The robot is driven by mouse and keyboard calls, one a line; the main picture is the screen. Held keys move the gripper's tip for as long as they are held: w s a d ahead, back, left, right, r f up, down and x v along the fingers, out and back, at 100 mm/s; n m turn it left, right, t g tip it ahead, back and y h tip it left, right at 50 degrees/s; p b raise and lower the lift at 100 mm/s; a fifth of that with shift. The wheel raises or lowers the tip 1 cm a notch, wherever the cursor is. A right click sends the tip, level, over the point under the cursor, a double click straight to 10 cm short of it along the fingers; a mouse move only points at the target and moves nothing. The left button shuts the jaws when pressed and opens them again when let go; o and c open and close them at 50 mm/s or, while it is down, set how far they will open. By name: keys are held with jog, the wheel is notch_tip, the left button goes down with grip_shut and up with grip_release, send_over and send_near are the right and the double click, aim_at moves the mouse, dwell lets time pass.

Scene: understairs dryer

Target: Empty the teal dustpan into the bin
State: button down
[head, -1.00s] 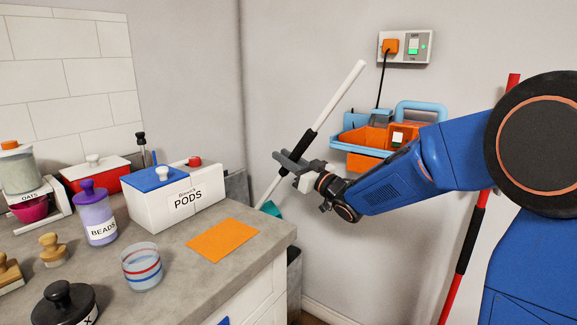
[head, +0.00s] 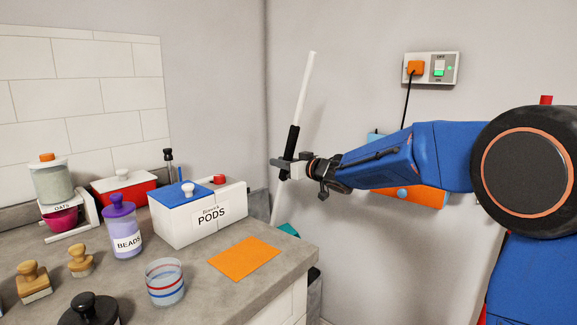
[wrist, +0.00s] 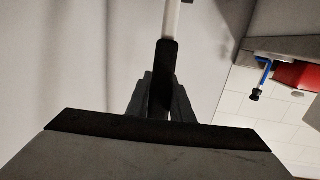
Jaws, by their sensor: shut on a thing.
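The dustpan has a long white handle (head: 308,85) with a black grip (head: 292,142), and its teal pan (head: 289,230) shows only as a sliver behind the counter's right end. My gripper (head: 284,167) is shut on the black grip and holds the handle nearly upright, its top leaning slightly right. In the wrist view the black grip (wrist: 163,75) stands between my fingers, with the white handle (wrist: 172,18) beyond it. The pan's contents are hidden. A dark grey container (head: 315,288) shows partly beside the counter end; I cannot tell whether it is the bin.
The counter (head: 215,285) holds a PODS box (head: 205,220), a BEADS jar (head: 125,232), a striped glass (head: 165,282) and an orange mat (head: 244,259) near its right edge. A socket with an orange plug (head: 415,68) is on the wall above my arm.

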jog(key=w+a+f+g+h, duration=0.2)
jog(key=w+a+f, duration=0.1)
jog(key=w+a, duration=0.4)
jog(key=shift+w+a+g, duration=0.3)
jog(key=shift+w+a, duration=0.1)
jog(key=shift+w, duration=0.15)
jog(key=shift+s+d, duration=0.1)
jog(key=shift+s, duration=0.05)
dwell(0.5)
jog(key=shift+s+d+r+t+y, duration=0.3)
jog(key=shift+s+d+r+t, duration=0.15)
jog(key=shift+s+d, duration=0.75)
jog(key=shift+s+d+r+t+y, duration=0.35)
jog(key=shift+s+d+r, duration=0.15)
jog(key=shift+s+d, duration=0.65)
jog(key=shift+s+d+r+t+y, duration=0.25)
jog(key=shift+s+d+r+t, duration=0.2)
jog(key=shift+s+d, duration=0.7)
jog(key=shift+a, duration=0.15)
